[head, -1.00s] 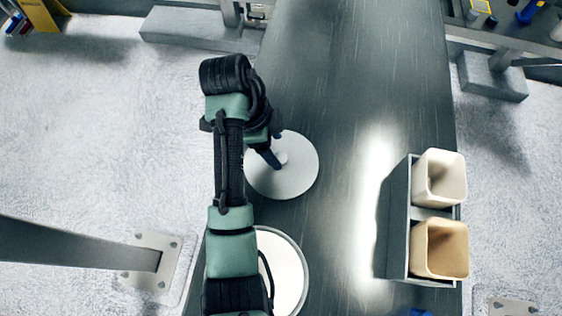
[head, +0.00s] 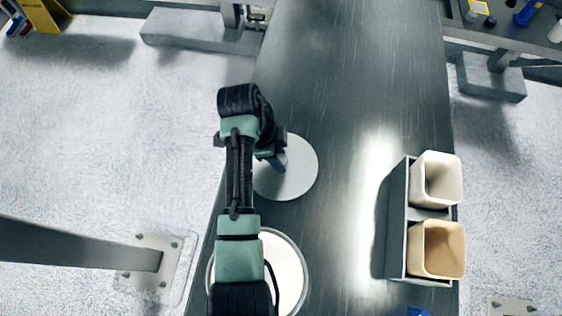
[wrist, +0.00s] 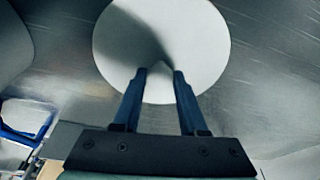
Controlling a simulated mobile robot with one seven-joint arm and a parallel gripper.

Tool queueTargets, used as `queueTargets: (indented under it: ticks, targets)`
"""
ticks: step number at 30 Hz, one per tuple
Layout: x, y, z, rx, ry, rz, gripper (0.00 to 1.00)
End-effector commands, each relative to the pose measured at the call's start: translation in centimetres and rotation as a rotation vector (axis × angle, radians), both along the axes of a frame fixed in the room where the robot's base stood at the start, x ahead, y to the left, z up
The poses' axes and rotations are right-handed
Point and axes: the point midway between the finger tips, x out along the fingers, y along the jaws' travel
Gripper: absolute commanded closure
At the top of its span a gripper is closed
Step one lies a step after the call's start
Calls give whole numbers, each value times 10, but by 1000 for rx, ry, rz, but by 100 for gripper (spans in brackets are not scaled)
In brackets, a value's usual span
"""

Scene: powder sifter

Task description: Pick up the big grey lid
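The big grey lid (head: 300,178) is a flat round disc lying on the dark metal table in the head view. I cannot tell whether the fingertips touch the knob. In the head view my gripper (head: 281,163) and arm hide part of the lid and the knob.
A round, pale-filled container (head: 296,268) stands nearer me, partly under my arm. A grey holder (head: 394,240) with a white cup (head: 443,180) and a tan cup (head: 441,250) stands at the right edge. The table (head: 345,70) is clear beyond the lid.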

Motion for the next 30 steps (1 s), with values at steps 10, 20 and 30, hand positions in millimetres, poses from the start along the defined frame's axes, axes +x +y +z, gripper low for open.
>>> queueTargets:
  ticks: [10, 20, 30]
  targets:
    - [0, 0, 0, 0, -1, 0, 100]
    - [1, 0, 29, 1, -6, 0, 100]
    - [0, 0, 94, 0, -1, 4, 100]
